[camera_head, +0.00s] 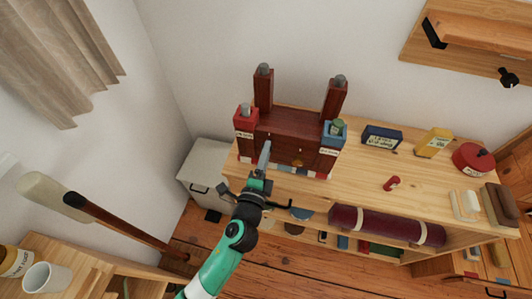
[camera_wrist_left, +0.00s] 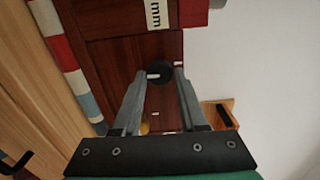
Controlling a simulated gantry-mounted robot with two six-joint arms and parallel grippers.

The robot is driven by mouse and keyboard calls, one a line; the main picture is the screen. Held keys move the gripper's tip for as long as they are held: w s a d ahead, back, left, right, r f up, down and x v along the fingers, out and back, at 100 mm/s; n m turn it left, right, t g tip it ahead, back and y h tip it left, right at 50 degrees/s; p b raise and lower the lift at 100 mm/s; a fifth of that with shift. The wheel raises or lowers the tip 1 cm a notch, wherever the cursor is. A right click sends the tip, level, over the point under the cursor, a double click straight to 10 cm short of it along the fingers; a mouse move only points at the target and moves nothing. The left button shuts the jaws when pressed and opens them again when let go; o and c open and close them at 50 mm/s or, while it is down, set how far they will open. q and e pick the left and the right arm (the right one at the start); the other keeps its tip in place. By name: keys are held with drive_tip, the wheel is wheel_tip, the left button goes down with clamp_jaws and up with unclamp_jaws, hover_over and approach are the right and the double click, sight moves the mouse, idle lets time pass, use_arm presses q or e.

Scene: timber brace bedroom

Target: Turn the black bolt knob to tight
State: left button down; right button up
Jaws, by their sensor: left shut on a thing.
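The black bolt knob (camera_wrist_left: 160,72) is a round dark disc with a white mark on it, set on a reddish-brown wooden board (camera_wrist_left: 112,62). In the left wrist view my left gripper (camera_wrist_left: 161,76) has its two grey fingers on either side of the knob, shut on it. A few short white marks show on the wood around it. In the head view my left gripper (camera_head: 266,146) reaches the front of the dark wooden brace (camera_head: 292,122), and its fingers hide the knob there. My right gripper is in neither view.
The brace stands on a light wooden shelf (camera_head: 370,182) between a red block (camera_head: 245,118) and a blue block (camera_head: 333,135). To the right are a blue box (camera_head: 382,137), a yellow box (camera_head: 433,142) and a red round tin (camera_head: 473,159). A dark red roll (camera_head: 385,225) lies below.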

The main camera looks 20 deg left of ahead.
use_arm(q)
drive_tip(key=shift+c, duration=2.3)
unclamp_jaws()
drive_tip(key=s+d, duration=0.2)
drive_tip(key=s, duration=0.9)
drive_tip(key=shift+s+p, duration=0.25)
drive_tip(key=shift+p, duration=0.1)
drive_tip(key=shift+a, duration=0.1)
